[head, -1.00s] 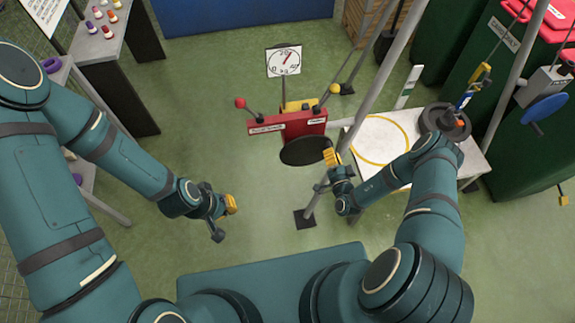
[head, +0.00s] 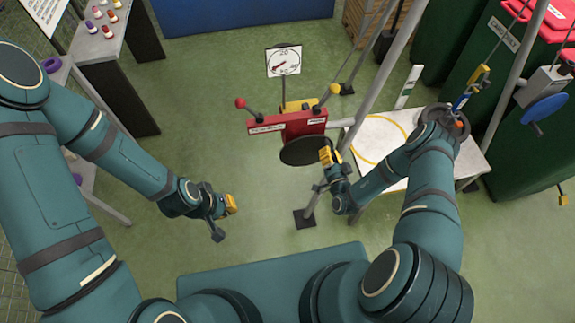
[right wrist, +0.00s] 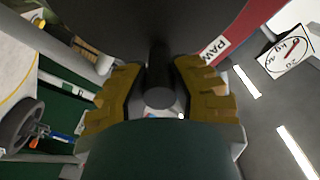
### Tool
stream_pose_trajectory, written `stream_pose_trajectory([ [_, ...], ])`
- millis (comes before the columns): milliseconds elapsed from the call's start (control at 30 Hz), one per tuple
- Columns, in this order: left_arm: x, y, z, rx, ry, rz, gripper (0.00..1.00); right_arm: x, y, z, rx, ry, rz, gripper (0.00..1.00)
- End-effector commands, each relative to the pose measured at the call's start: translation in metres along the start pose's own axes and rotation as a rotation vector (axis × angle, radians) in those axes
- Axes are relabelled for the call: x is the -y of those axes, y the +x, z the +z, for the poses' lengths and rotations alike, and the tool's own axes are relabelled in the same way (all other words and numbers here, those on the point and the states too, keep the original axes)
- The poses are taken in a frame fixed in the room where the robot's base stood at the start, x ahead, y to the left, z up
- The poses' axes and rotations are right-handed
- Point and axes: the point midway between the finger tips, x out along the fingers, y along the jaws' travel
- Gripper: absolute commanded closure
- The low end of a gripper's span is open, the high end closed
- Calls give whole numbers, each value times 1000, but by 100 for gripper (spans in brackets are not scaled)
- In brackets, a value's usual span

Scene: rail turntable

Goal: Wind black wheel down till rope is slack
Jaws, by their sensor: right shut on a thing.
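The black wheel (head: 303,151) faces me on the red winch (head: 303,124). My right gripper (head: 327,156) is at the wheel's right edge. In the right wrist view its yellow fingers are shut around the wheel's dark handle (right wrist: 160,93). My left gripper (head: 231,204) hangs over the floor, away from everything; its opening cannot be made out. The dial (head: 284,61) behind the winch has its red needle toward the lower left. A dark round weight (head: 461,128) is at the right of the white table, partly hidden by my right arm. A blue and yellow hook (head: 471,88) is above it.
The white table (head: 470,160) bears a yellow ring (head: 362,157). A grey post (head: 375,90) stands just right of the winch. A blue wheel (head: 545,107) is at the far right.

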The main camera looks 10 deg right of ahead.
Motion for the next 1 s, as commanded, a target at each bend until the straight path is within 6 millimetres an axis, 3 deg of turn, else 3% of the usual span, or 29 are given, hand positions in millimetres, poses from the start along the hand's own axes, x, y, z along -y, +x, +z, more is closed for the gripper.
stream_pose_trajectory([
  [300,0,0,0,0,0,0,100,14,2,-1,-4,-117,-10,100],
  [867,0,0,0,0,0,0,100,19,3,1,-2,-164,-12,100],
  [900,0,0,0,0,0,0,100,18,2,0,-4,-161,-9,62],
  [1000,0,0,0,0,0,0,100,17,2,0,-3,-160,-6,31],
])
